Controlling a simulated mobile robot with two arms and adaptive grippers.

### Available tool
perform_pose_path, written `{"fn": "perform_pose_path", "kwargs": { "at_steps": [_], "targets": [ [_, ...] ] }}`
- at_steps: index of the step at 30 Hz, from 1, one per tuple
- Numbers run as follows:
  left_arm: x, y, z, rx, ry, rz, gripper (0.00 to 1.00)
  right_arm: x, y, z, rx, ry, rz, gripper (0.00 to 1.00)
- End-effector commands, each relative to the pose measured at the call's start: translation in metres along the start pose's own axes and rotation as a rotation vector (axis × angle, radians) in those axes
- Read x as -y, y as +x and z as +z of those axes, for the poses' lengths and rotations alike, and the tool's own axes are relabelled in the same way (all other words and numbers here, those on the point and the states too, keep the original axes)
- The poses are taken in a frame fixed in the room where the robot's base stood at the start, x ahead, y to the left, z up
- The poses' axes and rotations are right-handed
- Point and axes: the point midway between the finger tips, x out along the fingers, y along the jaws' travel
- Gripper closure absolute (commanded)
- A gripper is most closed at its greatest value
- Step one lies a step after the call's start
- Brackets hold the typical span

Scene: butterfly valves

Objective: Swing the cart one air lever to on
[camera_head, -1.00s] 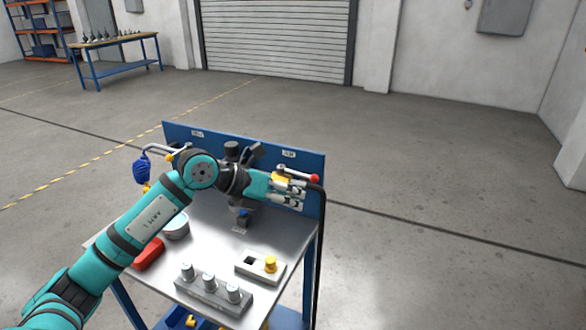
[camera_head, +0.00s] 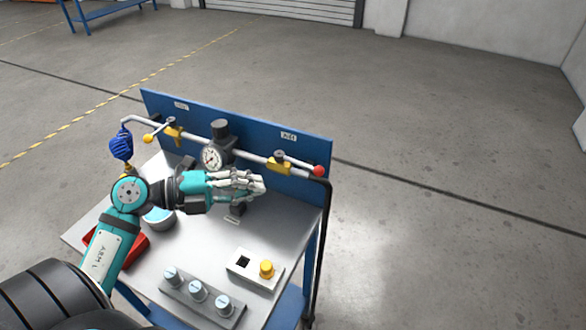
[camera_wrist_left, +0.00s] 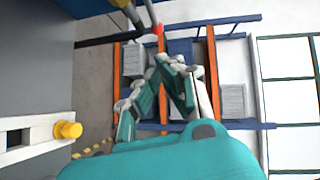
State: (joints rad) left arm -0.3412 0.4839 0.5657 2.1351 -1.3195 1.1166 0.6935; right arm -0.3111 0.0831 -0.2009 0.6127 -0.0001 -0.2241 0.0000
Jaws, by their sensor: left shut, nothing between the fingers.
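The cart's blue back panel (camera_head: 235,133) carries a pipe with two yellow valves; I cannot read the labels surely. The right valve (camera_head: 280,164) has a lever ending in a red ball (camera_head: 318,171), lying roughly along the pipe. The left valve (camera_head: 172,131) has a lever ending in a yellow ball (camera_head: 148,138), angled across the pipe. My left gripper (camera_head: 260,185) is shut and empty, in front of the pipe and short of the right valve. Its fingers also show in the left wrist view (camera_wrist_left: 160,85). My right gripper is out of view.
A gauge (camera_head: 212,157) sits between the valves. The metal cart top (camera_head: 190,243) holds a block with several knobs (camera_head: 200,298), a white block with a yellow knob (camera_head: 266,269), a tin (camera_head: 160,218) and a red object (camera_head: 130,248). A black hose hangs at the right edge.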

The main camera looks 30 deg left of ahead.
Motion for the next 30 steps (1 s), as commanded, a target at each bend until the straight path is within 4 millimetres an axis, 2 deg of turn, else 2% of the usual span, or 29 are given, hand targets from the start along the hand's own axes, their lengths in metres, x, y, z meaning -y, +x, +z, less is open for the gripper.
{"fn": "perform_pose_path", "kwargs": {
  "at_steps": [1, 8, 12, 19, 30],
  "targets": [
    [0.005, 0.012, -0.001, -0.003, 0.001, -0.004, 1.00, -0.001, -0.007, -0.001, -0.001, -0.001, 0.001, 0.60],
    [0.005, 0.061, 0.000, -0.002, 0.000, -0.005, 1.00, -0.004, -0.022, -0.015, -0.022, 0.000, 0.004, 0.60],
    [0.004, 0.078, 0.015, 0.001, 0.002, -0.002, 1.00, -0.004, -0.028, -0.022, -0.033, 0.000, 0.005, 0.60],
    [0.001, 0.091, 0.027, 0.000, 0.003, -0.001, 1.00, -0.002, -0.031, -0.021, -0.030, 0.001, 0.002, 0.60],
    [0.001, 0.092, 0.029, 0.000, 0.003, 0.001, 1.00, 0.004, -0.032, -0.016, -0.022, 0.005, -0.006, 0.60]
  ]
}}
